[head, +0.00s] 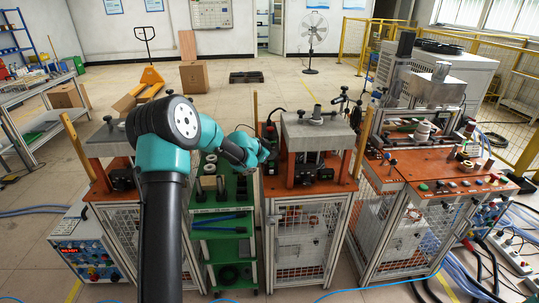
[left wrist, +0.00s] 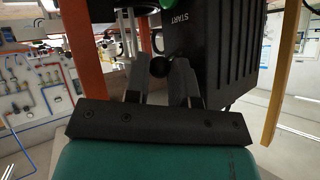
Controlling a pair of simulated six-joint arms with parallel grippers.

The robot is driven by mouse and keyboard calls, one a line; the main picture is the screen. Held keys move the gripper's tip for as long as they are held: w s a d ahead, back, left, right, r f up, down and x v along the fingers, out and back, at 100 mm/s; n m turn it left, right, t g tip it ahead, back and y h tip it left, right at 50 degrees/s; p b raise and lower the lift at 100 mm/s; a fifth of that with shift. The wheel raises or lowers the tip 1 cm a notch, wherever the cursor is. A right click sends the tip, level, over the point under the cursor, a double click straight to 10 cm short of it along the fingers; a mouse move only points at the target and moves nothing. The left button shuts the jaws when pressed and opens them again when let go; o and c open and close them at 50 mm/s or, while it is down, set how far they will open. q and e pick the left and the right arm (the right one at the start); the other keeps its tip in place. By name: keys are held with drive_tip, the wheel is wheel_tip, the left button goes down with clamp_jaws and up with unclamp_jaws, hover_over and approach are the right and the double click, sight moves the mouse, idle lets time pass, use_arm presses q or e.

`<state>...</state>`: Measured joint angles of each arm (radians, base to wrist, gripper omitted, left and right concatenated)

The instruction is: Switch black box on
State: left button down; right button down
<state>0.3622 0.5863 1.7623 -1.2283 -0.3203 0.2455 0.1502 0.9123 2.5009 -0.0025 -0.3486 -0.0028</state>
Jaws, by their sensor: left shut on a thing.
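The black box (head: 269,131) stands on the middle orange-topped bench, just beyond my left gripper. In the left wrist view the black box (left wrist: 208,50) is close, with the word START on its face and a green button (left wrist: 166,4) at the top edge. A round black knob (left wrist: 159,67) sits beside the box, between my left fingers. My left gripper (left wrist: 159,84) is shut on this knob. In the head view my left gripper (head: 268,151) is small and dark against the box, and the knob cannot be made out. My right gripper is not in view.
A press with a grey top plate (head: 318,131) stands right of the box. An upright wooden pole (head: 256,108) is close beside the box; it also shows at the wrist view's right (left wrist: 284,75). A green rack (head: 224,262) stands to the left.

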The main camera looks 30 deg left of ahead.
use_arm(q)
drive_tip(key=shift+w+g, duration=0.1)
drive_tip(key=shift+g, duration=0.3)
idle(0.5)
drive_tip(key=c, duration=1.3)
unclamp_jaws()
drive_tip(key=shift+r, duration=0.1)
drive_tip(key=shift+o, duration=0.2)
drive_tip(key=v, duration=1.7)
drive_tip(key=shift+a, duration=0.15)
